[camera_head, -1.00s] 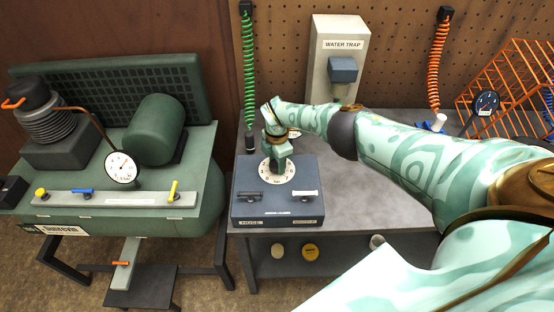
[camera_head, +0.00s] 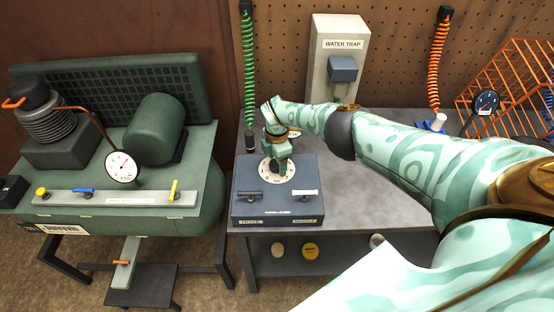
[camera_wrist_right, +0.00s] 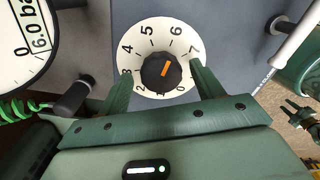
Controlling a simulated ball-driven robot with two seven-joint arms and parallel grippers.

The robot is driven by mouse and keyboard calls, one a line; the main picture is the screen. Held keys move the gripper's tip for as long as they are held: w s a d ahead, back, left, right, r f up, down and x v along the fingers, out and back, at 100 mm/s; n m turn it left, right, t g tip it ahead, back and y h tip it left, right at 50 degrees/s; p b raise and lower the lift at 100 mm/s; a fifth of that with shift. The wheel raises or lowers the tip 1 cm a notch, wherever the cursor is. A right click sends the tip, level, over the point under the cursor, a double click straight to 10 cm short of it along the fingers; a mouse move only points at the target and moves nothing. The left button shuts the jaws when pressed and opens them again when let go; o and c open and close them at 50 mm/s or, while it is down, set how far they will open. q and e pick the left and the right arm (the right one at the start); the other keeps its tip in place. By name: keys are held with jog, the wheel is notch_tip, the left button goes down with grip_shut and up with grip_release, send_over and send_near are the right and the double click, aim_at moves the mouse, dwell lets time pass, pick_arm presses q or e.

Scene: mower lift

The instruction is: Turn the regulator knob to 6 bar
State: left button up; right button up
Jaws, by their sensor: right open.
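The regulator knob (camera_wrist_right: 161,75) is black with an orange mark, at the middle of a white numbered dial (camera_wrist_right: 148,36). The dial (camera_head: 264,170) sits on a blue-grey box (camera_head: 278,208) in the head view; there my gripper hides the knob. My right gripper (camera_head: 277,162) is above the dial. In the wrist view the right gripper (camera_wrist_right: 161,80) is open, with one finger on each side of the knob and visible gaps between.
A gauge (camera_wrist_right: 20,45) showing "6.0 ba", cut off by the frame, is beside the dial. Two levers, one black (camera_head: 249,196) and one white (camera_head: 305,194), are on the box front. A water trap (camera_head: 342,70) stands behind. A green compressor (camera_head: 160,205) is at left.

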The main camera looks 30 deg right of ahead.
notch_tip(320, 180, up, 16)
jog(key=p, duration=0.8)
jog(key=shift+r, duration=0.15)
jog(key=shift+a, duration=0.1)
